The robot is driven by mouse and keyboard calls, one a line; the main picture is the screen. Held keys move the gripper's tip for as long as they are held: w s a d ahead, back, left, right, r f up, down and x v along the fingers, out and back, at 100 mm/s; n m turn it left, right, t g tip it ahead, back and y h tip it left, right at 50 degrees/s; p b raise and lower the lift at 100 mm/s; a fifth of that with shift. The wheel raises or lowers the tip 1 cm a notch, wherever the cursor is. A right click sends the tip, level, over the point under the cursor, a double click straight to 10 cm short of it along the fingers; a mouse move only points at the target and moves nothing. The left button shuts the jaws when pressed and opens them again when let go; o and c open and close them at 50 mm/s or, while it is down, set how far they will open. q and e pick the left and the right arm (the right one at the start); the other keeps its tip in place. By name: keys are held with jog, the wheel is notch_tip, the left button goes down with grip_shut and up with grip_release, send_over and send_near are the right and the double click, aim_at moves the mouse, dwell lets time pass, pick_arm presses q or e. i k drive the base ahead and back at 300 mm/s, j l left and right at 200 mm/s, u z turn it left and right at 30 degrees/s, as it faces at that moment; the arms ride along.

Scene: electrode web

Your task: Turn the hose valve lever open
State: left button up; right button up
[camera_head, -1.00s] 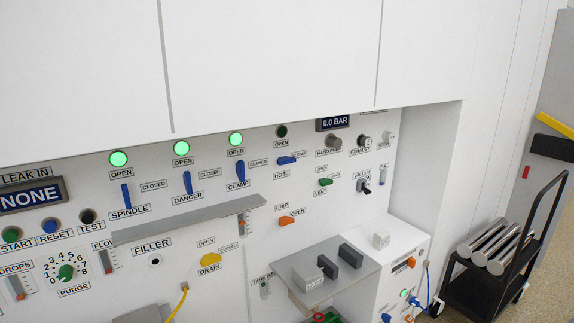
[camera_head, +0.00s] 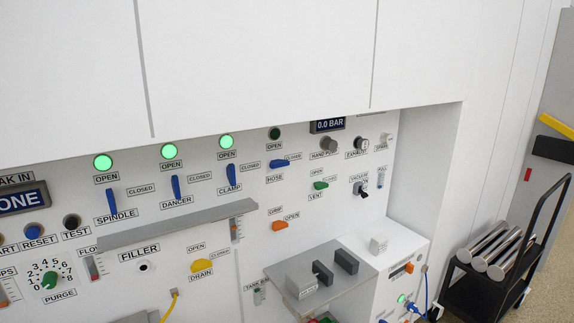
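The blue hose valve lever (camera_head: 278,164) is on the white panel, above the HOSE label (camera_head: 274,178). It lies roughly horizontal and points right toward its CLOSED label. The round lamp (camera_head: 274,133) above it is dark green and unlit. The spindle lever (camera_head: 112,201), dancer lever (camera_head: 176,187) and clamp lever (camera_head: 231,176) stand roughly upright, each under a lit green lamp. Neither of my grippers is in view.
A grey shelf (camera_head: 178,224) juts from the panel below the levers. A grey ledge (camera_head: 283,273) with dark blocks sticks out lower right. A black cart (camera_head: 485,290) with metal rolls stands at the right. The front of the hose lever is clear.

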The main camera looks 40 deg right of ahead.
aim_at(277, 163)
jog(key=i+l, duration=0.1)
jog(key=l, duration=0.45)
jog(key=i+l, duration=0.1)
jog(key=l, duration=0.45)
jog(key=i+l+z, duration=0.1)
jog(key=l, duration=0.45)
jog(key=i+l, duration=0.1)
jog(key=l, duration=0.4)
jog(key=i+l+z, duration=0.1)
jog(key=l, duration=0.45)
jog(key=i+l, duration=0.2)
jog(key=l, duration=0.3)
jog(key=i+l, duration=0.1)
jog(key=l, duration=0.45)
jog(key=i+l+z, duration=0.1)
jog(key=l, duration=0.4)
jog(key=i, duration=0.05)
